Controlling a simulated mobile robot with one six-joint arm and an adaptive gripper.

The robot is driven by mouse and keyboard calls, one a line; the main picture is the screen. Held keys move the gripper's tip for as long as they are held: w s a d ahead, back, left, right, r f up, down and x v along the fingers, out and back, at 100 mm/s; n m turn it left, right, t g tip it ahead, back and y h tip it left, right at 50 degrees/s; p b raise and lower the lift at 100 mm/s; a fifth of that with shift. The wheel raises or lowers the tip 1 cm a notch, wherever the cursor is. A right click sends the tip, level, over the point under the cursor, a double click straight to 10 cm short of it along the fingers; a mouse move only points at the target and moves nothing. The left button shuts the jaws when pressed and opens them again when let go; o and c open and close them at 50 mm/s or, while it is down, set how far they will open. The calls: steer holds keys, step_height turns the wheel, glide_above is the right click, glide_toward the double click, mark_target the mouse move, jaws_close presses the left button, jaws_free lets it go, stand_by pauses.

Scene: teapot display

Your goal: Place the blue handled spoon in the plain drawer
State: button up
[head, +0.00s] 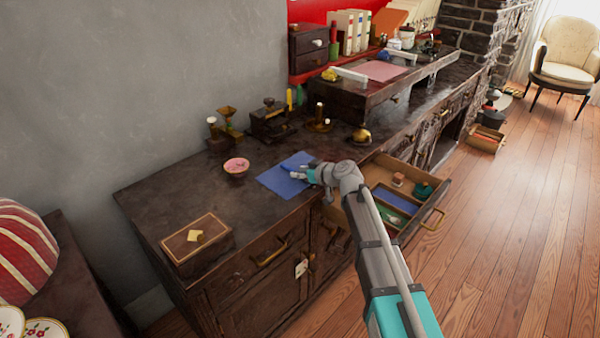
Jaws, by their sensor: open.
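My gripper (302,173) is open and low over the blue cloth (272,184) on the dark cabinet top. A darker blue shape (289,166) lies on the cloth at the fingertips; it may be the blue handled spoon, but it is too small to tell. A drawer (437,203) stands pulled out to the right of my arm. It holds a blue piece (395,200), a teal pot (423,190) and a small brown item (398,179). My arm hides its left part. A shut drawer (258,268) with a brass handle is at the front left.
A pink bowl (236,167) stands left of the cloth. A wooden box (197,245) is at the cabinet's left end. A grinder (270,120) and brass pieces stand behind. A raised wooden stand (345,100) is at the back right. The floor at right is mostly clear.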

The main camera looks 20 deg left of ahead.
steer(key=p+v, duration=0.5)
steer(key=v, duration=0.8)
steer(key=shift+d, duration=0.4)
steer(key=s+d+f+m+g+h, duration=0.1)
steer(key=s+d+f+m+h, duration=0.2)
steer(key=d, duration=0.9)
steer(key=s+d+f+m+g+h, duration=0.1)
steer(key=s+d+f+m+h, duration=0.3)
steer(key=d, duration=0.9)
steer(key=s+d+f+m+g+h, duration=0.2)
steer(key=s+d+f+m+h, duration=0.2)
steer(key=d, duration=0.9)
steer(key=s+m+h, duration=0.1)
steer(key=s+m, duration=0.2)
steer(key=shift+f+m+h, duration=0.15)
steer(key=shift+m+h, duration=0.15)
steer(key=shift+h, duration=0.1)
steer(key=shift+s, duration=0.1)
steer(key=shift+o, duration=0.4)
steer(key=shift+a, duration=0.1)
